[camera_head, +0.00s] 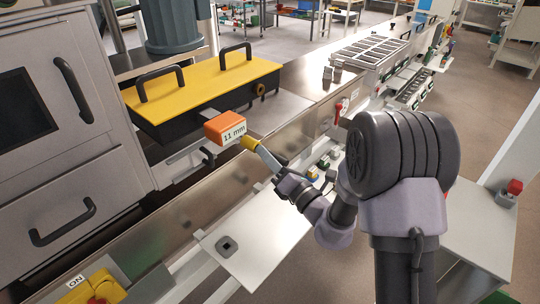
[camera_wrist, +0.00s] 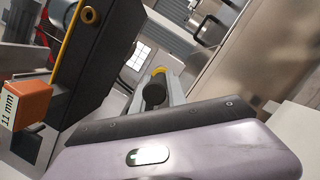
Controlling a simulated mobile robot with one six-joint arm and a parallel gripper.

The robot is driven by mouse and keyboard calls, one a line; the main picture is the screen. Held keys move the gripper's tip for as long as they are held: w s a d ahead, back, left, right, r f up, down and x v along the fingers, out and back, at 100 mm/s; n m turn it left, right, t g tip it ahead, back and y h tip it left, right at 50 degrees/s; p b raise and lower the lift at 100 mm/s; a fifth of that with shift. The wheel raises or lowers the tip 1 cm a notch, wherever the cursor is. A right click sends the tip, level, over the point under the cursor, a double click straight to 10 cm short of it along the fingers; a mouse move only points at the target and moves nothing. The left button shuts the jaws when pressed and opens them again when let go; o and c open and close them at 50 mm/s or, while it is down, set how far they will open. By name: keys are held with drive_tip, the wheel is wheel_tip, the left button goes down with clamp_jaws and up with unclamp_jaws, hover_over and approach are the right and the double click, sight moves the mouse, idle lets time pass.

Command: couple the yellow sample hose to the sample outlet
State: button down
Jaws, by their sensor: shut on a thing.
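My gripper (camera_head: 266,156) is shut on a small yellow piece (camera_head: 249,142), which I take to be the end of the yellow sample hose. It is held in the air in front of the black box with the yellow lid. In the wrist view the piece shows as a yellow rim (camera_wrist: 158,71) above a dark round part, between the grey fingers of my gripper (camera_wrist: 155,90). No length of hose can be made out. A brass ring fitting (camera_head: 261,89) is on the right end of the box and also shows in the wrist view (camera_wrist: 89,15); I cannot tell whether it is the sample outlet.
An orange block marked 11 mm (camera_head: 225,126) is close to the left of the held piece in the head view. The box's yellow lid (camera_head: 205,80) carries two black handles. A steel cabinet (camera_head: 60,150) stands left. A light plate (camera_head: 262,240) lies below my gripper.

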drive_tip(key=shift+w+a+p, duration=0.4)
drive_tip(key=shift+w+a, duration=0.1)
drive_tip(key=shift+a, duration=0.1)
drive_tip(key=c, duration=1.3)
unclamp_jaws()
drive_tip(key=shift+o, duration=0.2)
